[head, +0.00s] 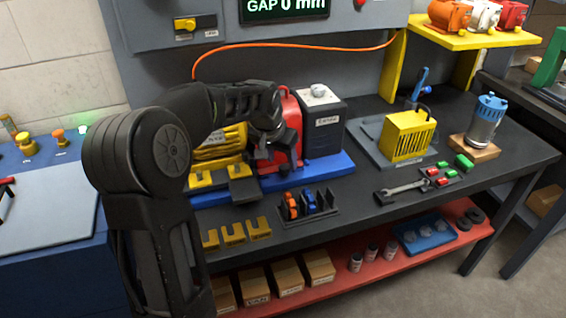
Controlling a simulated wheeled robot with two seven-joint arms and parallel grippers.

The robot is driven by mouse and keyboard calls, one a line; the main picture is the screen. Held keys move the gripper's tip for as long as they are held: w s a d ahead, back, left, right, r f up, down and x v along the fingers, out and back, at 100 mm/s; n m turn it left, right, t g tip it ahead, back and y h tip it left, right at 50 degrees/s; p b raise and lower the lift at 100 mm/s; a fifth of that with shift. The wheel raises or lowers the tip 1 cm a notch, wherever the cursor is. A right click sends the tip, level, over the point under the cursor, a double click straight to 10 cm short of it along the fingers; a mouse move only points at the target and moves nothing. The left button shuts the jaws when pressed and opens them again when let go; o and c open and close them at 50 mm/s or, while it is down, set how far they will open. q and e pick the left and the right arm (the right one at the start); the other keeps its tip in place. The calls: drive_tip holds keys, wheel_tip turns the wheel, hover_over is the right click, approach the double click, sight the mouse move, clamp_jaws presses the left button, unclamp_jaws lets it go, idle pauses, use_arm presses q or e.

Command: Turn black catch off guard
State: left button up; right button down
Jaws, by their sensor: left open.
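My left arm comes in from the left, and its dark gripper (272,128) is over the blue-based machine, in front of the red housing (291,115). The gripper is open, but its fingertips are hard to make out against the dark parts. A yellow ribbed part (222,143) is partly hidden behind my arm. A separate yellow slotted guard (407,136) with a black handle stands on a grey plate to the right. I cannot clearly make out a black catch; it may be hidden by the gripper. My right gripper is not in view.
A dark motor box (322,125) stands beside the red housing on the blue base (330,166). In front are a black rack (318,211) with blue and orange pieces, yellow shims (233,233) and a wrench (400,188). A blue-grey cylinder (484,123) stands at the right.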

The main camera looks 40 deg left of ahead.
sight(284, 167)
use_arm(q)
drive_tip(key=shift+x, duration=1.6)
drive_tip(key=shift+c, duration=0.3)
clamp_jaws()
